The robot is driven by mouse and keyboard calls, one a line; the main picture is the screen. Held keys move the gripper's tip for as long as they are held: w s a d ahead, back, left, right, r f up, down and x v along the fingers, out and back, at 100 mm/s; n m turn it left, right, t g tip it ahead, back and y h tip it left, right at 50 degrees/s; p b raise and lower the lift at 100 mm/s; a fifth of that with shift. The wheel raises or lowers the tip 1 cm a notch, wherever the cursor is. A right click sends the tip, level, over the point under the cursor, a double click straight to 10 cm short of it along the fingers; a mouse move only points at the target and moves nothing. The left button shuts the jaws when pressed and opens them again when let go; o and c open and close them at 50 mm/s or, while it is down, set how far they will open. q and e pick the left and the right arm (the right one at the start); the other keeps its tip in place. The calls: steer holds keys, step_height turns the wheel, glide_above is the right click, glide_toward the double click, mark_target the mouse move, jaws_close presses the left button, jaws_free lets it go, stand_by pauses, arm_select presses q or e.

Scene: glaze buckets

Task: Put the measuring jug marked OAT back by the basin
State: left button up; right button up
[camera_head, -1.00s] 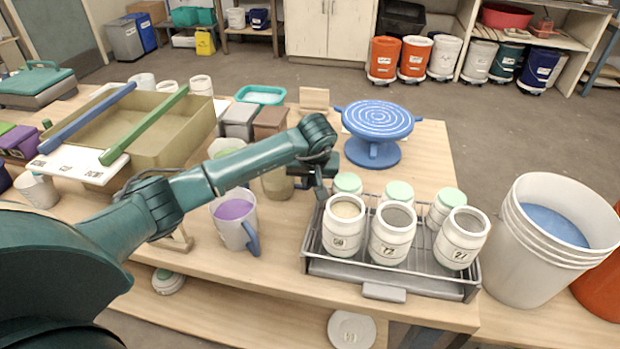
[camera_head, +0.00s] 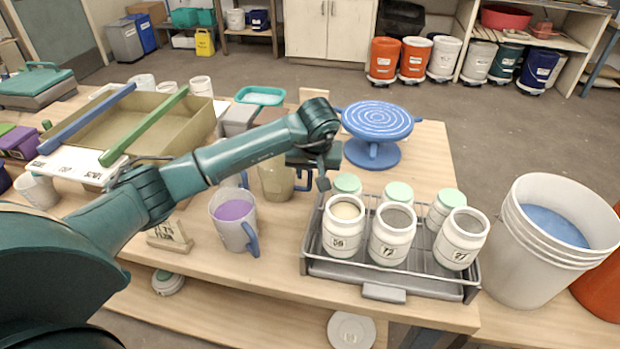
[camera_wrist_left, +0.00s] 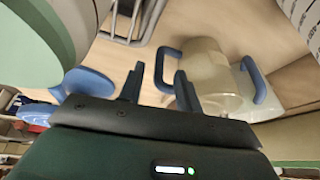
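A beige, translucent jug (camera_head: 277,182) stands on the table behind my left forearm, with a blue handle to its right. A jug with purple contents (camera_head: 234,212) and a blue handle stands in front of it. I cannot read OAT on either jug. The khaki basin (camera_head: 165,141) is at the left, with a blue and a green bar across it. My left gripper (camera_head: 316,172) is just right of the beige jug. In the left wrist view the gripper (camera_wrist_left: 158,86) is open, with the beige jug's (camera_wrist_left: 208,72) blue handle ahead of its fingers. My right gripper is not seen.
A wire rack (camera_head: 350,265) with several white jars stands right of the gripper. A blue turntable (camera_head: 376,125) is behind it. A small wooden sign (camera_head: 170,236) stands left of the purple jug. White buckets (camera_head: 545,240) are at the right.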

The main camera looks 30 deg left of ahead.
arm_select(q)
steer(key=v, duration=0.7)
steer(key=shift+r, duration=0.25)
steer(key=shift+s+d, duration=0.1)
